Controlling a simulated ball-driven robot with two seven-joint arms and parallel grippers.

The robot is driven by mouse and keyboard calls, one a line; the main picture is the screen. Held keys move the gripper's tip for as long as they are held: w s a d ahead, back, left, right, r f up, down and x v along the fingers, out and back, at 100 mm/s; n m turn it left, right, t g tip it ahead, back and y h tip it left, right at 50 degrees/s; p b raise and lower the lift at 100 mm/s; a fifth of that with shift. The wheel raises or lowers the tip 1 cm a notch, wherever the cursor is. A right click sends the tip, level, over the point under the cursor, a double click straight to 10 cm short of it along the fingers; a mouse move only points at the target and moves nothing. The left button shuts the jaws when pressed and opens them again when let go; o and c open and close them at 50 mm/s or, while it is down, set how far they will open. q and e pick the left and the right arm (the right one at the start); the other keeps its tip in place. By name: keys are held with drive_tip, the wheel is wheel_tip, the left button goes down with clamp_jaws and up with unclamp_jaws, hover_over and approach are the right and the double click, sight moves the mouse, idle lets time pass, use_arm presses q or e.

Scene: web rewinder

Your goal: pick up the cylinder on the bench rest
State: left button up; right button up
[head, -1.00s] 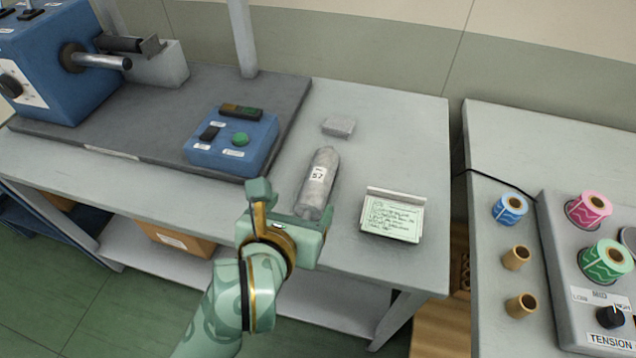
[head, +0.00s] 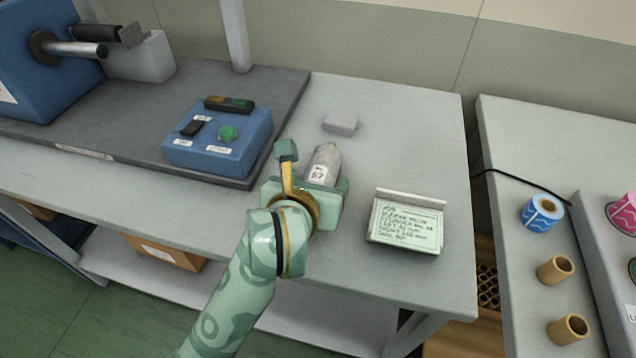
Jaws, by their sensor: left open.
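A grey cylinder (head: 322,165) with a white label reading 57 lies on the light grey bench (head: 390,135), its far end pointing away from me. My left gripper (head: 315,172) is open over the near part of the cylinder, one finger to its left and the other side low at its right. The gripper hides the cylinder's near end and any rest under it. I cannot tell whether the fingers touch it. My right gripper is not in view.
A blue control box (head: 218,140) stands left of the gripper on a dark plate. A small grey block (head: 341,123) lies behind the cylinder. A card on a stand (head: 406,222) is to the right. Another bench with a blue roll (head: 541,213) lies beyond a gap.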

use_arm(q)
drive_tip(key=shift+r, duration=0.1)
drive_tip(key=c, duration=1.5)
drive_tip(key=shift+r, duration=0.1)
